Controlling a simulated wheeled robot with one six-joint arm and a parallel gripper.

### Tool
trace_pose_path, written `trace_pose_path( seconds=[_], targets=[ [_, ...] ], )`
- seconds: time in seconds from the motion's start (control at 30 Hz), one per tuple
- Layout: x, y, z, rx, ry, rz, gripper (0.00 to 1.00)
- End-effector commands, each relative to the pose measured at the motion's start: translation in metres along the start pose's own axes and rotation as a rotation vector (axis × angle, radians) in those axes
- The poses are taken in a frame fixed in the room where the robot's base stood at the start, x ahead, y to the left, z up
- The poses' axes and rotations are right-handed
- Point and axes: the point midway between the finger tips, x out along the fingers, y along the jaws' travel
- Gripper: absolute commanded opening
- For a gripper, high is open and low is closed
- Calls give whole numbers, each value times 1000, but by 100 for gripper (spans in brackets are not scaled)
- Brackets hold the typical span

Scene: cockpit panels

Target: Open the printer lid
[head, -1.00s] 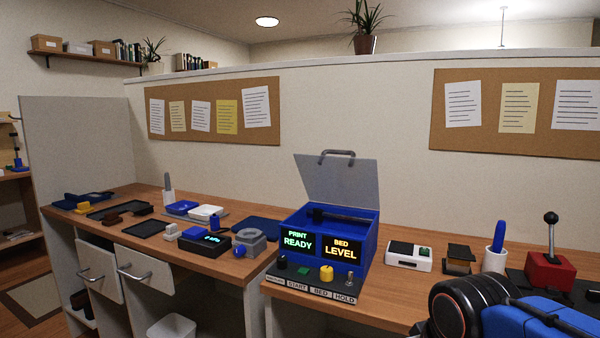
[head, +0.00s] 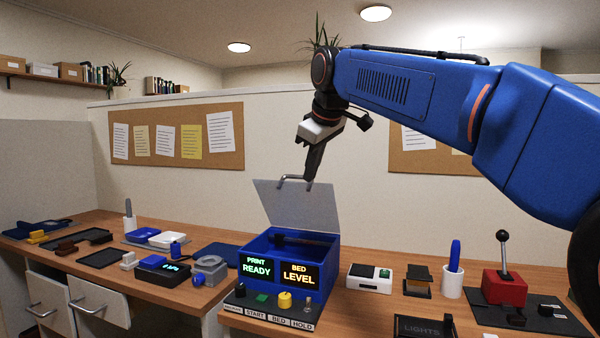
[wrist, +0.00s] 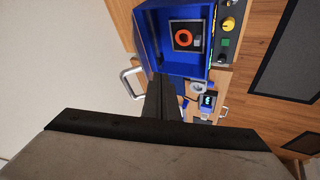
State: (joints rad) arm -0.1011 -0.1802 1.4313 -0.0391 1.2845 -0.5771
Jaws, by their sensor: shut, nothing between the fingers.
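The blue printer (head: 290,250) sits on the desk with its grey lid (head: 298,208) standing open, tilted back above the box. The lid's curved metal handle (head: 292,179) is at the lid's top edge. My gripper (head: 309,179) points down right beside the handle, with its fingers shut and empty. In the wrist view, the shut fingers (wrist: 161,88) are just right of the handle (wrist: 127,85); whether they touch is unclear. The open printer box (wrist: 152,30) shows an orange ring (wrist: 184,37) inside.
The printer's front panel has a yellow knob (head: 285,300) and lit displays. A white box (head: 370,279), a blue-handled tool in a cup (head: 453,282) and a red lever unit (head: 505,288) stand to the right. Several items crowd the desk to the left.

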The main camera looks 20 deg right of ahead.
Motion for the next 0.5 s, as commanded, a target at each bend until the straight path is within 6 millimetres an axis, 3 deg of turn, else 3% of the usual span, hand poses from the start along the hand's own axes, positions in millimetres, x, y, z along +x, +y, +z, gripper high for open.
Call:
trace_pose_path(
  seconds=[0.1,0.2,0.3,0.5],
  targets=[
    [-7,20,-39,-68,19,11,0],
    [-12,30,-60,-111,30,18,0],
    [-15,36,-72,-137,37,23,0],
    [-8,39,-78,-150,38,24,0]
  ],
)
